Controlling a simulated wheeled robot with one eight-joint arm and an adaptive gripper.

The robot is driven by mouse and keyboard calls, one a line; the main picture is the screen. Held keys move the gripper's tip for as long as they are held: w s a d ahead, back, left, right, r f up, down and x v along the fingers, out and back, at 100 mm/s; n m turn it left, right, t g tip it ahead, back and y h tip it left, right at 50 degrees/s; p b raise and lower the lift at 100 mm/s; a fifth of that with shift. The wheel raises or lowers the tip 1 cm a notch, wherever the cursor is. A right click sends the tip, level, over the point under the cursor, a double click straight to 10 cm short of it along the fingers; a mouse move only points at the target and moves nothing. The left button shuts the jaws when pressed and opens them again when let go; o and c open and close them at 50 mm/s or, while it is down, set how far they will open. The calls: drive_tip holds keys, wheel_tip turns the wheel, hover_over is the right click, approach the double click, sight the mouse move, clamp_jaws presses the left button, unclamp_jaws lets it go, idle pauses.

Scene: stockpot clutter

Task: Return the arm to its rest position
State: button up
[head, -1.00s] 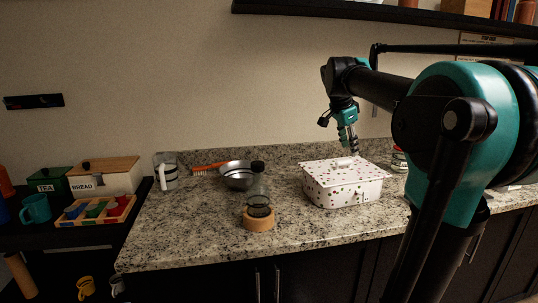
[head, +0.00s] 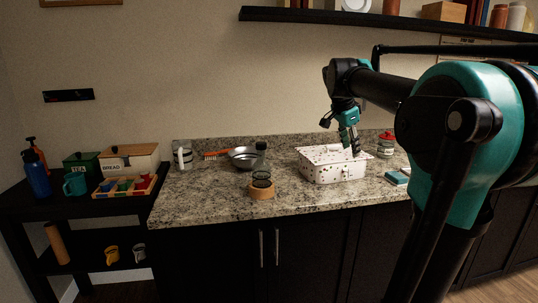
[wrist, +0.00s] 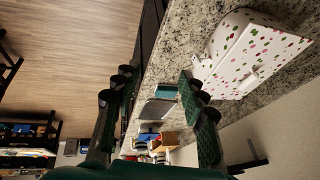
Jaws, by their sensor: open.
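My gripper (head: 351,150) hangs from the bent arm at the right of the head view, fingers pointing down. In that view it overlaps the right back part of a white box with coloured spots (head: 325,168). In the wrist view my gripper (wrist: 157,106) has its two fingers wide apart with nothing held between them. The spotted box (wrist: 245,55) shows there at upper right, beside the fingers and apart from them.
The granite counter (head: 210,202) carries a metal bowl (head: 241,158), a glass vessel on a wooden ring (head: 262,191), a red-lidded jar (head: 385,146) and teal blocks (head: 397,177). A dark shelf (head: 340,17) runs above. A side cart (head: 75,206) stands left.

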drive_tip(key=s+a+f+n+y, duration=0.1)
drive_tip(key=s+a+f+n, duration=0.1)
drive_tip(key=s+f+n, duration=0.3)
drive_tip(key=s+a+f+n+y, duration=0.1)
drive_tip(key=s+a+f+n, duration=0.2)
drive_tip(key=s+f, duration=0.8)
drive_tip(key=s+a+f+n+y, duration=0.1)
drive_tip(key=s+f+n, duration=0.6)
drive_tip(key=f, duration=1.2)
drive_tip(key=shift+s+a+t+y, duration=0.4)
drive_tip(key=shift+s+a, duration=0.25)
drive_tip(key=shift+a, duration=0.25)
drive_tip(key=shift+r, duration=0.1)
